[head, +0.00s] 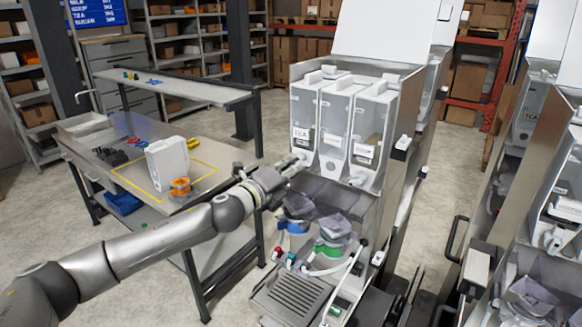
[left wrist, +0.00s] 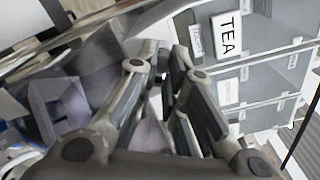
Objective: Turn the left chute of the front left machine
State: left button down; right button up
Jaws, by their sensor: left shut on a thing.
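The front left machine (head: 345,180) is a tall metal dispenser with three clear canisters side by side. The left canister (head: 304,108) carries a TEA label, which also shows large in the left wrist view (left wrist: 229,33). My left gripper (head: 298,163) reaches in from the left to the lower front of the TEA canister. In the left wrist view its fingers (left wrist: 176,66) are closed together on the left chute below that canister. The fingers hide most of the chute, so its turn angle cannot be told. My right gripper is not in view.
Below the canisters are grey mixing funnels (head: 300,207) and hoses, above a ribbed drip tray (head: 297,296). A workbench (head: 215,158) at left holds a white canister (head: 167,162) and an orange roll (head: 181,187). Another machine (head: 545,200) stands at right.

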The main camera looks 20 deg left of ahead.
pick_arm(q)
jog(key=shift+f, duration=0.1)
jog(key=c, duration=1.5)
grip_release()
